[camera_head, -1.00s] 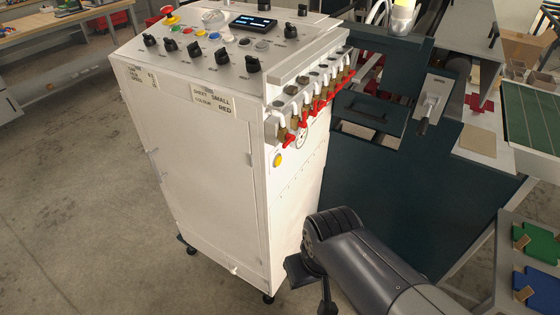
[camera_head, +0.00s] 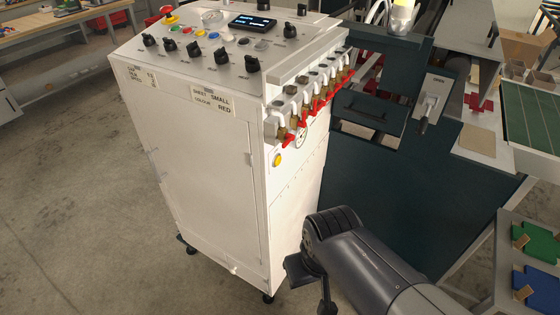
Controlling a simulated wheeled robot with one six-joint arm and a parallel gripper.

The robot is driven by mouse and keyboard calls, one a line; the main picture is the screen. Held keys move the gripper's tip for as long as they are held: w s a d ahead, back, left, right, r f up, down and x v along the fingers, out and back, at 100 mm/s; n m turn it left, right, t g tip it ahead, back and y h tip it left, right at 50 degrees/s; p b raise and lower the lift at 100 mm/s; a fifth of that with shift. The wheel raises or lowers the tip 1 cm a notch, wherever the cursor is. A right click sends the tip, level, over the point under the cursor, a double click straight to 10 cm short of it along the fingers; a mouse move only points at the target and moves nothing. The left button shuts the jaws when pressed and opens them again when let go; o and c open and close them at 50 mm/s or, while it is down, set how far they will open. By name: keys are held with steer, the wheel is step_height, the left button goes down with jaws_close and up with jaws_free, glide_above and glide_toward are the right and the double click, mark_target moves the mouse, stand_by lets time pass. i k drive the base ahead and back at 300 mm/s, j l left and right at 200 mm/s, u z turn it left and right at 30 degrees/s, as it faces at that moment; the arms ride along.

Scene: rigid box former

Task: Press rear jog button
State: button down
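A round yellow button (camera_head: 277,160) sits on the right side face of the white control cabinet (camera_head: 205,175), below a row of red-handled valves. I cannot read a label that marks it as the rear jog button. My arm reaches in from the lower right, and its dark end with my gripper (camera_head: 312,284) is low in front of the cabinet's right side. It is below the yellow button and apart from it in the picture. The fingers are small, dark and partly hidden by the arm, so their opening does not show clearly.
The cabinet top carries a red emergency stop (camera_head: 169,16), black knobs, small coloured buttons and a display (camera_head: 253,22). The red-handled valves (camera_head: 318,100) jut out above the yellow button. A dark green machine (camera_head: 385,190) stands close on the right. Open floor lies at the left.

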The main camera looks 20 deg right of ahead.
mark_target(278, 160)
steer(key=k+j+z, duration=0.1)
steer(key=z, duration=0.4)
steer(key=k+z, duration=0.3)
steer(key=z, duration=0.15)
steer(key=k+l+z, duration=0.1)
steer(key=z, duration=0.4)
steer(key=k, duration=0.1)
